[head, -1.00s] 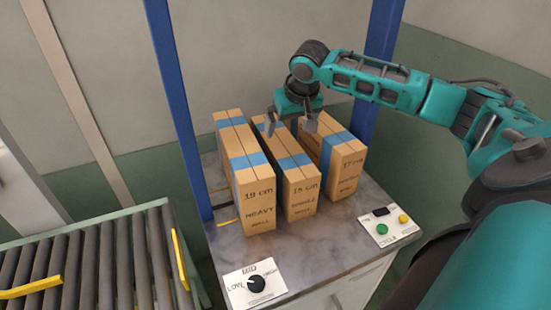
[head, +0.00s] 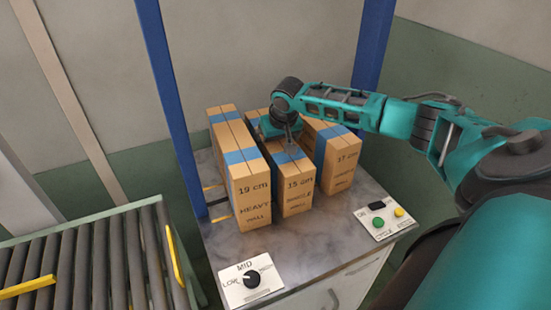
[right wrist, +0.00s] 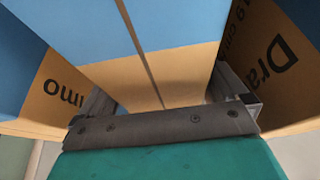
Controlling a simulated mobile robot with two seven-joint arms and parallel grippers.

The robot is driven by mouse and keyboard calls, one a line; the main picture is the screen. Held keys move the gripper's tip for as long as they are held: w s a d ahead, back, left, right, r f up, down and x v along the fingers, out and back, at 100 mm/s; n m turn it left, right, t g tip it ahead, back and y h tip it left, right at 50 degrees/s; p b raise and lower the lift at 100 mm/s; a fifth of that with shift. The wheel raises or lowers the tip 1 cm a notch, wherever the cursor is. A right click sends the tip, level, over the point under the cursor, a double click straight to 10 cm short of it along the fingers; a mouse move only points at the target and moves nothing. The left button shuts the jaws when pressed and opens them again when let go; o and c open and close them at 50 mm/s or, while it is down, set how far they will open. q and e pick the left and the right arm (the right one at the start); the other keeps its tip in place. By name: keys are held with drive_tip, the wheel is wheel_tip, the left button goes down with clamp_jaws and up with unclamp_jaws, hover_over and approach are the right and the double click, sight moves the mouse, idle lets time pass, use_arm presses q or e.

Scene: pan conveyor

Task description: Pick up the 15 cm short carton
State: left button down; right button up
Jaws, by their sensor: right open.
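The 15 cm carton (head: 298,200) is a tan box with blue tape, standing upright between two others on the grey worktop. My right gripper (head: 278,140) points down over the rear part of its top, jaws open. In the right wrist view the carton's taped top (right wrist: 160,65) lies between the two fingers of the right gripper (right wrist: 168,95), one finger along each side. I cannot tell whether the fingers touch it. My left gripper is in neither view.
The 19 cm heavy wall carton (head: 254,208) stands close on the left and the 17 cm carton (head: 345,172) on the right, with narrow gaps. A dial panel (head: 238,287) and a button panel (head: 380,222) sit at the front. A roller conveyor (head: 90,262) is at left.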

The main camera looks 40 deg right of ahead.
drive_tip(key=c, duration=1.8)
drive_tip(key=shift+r, duration=0.15)
